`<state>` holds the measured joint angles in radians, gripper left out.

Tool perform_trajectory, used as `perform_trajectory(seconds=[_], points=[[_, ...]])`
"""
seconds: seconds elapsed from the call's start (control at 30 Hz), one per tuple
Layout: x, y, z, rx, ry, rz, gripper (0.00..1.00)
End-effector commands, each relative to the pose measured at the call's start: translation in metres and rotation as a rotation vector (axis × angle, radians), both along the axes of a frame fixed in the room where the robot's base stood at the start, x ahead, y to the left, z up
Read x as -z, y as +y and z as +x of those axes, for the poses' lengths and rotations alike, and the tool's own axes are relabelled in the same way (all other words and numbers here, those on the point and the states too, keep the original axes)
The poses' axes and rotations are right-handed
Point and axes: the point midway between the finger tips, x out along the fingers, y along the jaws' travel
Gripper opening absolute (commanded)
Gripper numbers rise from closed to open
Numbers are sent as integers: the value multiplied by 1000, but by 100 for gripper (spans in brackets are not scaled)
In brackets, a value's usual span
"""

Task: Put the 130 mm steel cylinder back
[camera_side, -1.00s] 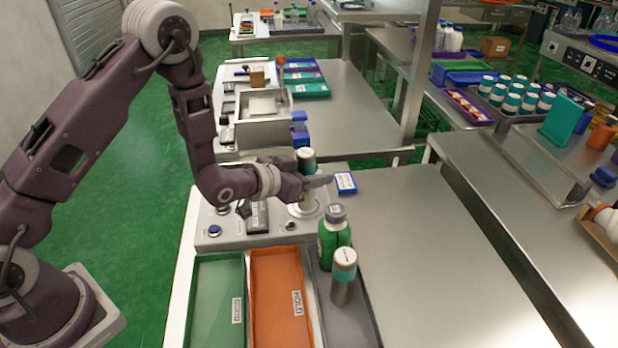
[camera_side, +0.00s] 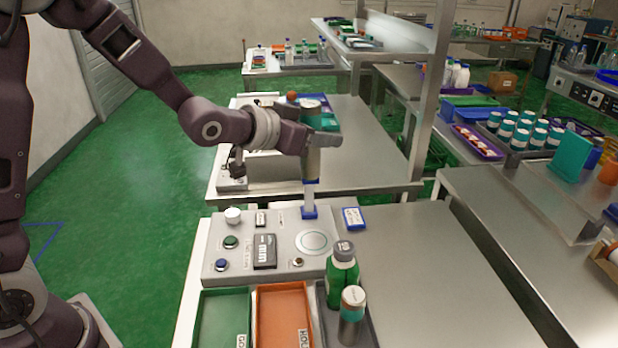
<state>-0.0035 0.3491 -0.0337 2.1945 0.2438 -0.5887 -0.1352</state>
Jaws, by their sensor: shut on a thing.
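My gripper (camera_side: 328,140) is shut on a steel cylinder (camera_side: 312,163) with a white top and a teal band. It holds the cylinder upright in the air, above the back of the grey control panel (camera_side: 290,277). The round plate (camera_side: 313,242) on the panel is bare. A second steel cylinder (camera_side: 351,327) with a teal band and white top stands in the grey tray (camera_side: 325,322) at the front, beside a green bottle (camera_side: 342,272). I cannot read a size on either cylinder.
A blue-footed post (camera_side: 309,213) stands behind the round plate, below the held cylinder. A blue-framed label (camera_side: 353,219) is beside it. A green tray (camera_side: 222,325) and an orange tray (camera_side: 282,315) lie in front. The steel table (camera_side: 430,270) at right is clear.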

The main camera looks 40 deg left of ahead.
Motion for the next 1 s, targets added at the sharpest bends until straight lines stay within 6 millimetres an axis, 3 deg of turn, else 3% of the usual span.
perform_trajectory(seconds=[0.2, 0.4, 0.7, 1.0], points=[[17, 64, -20, -123, 2, 1, 0], [28, 98, -45, -132, -5, 15, 0], [41, 93, -102, 103, -3, 2, 0], [42, 91, -106, 121, -1, -1, 0]])
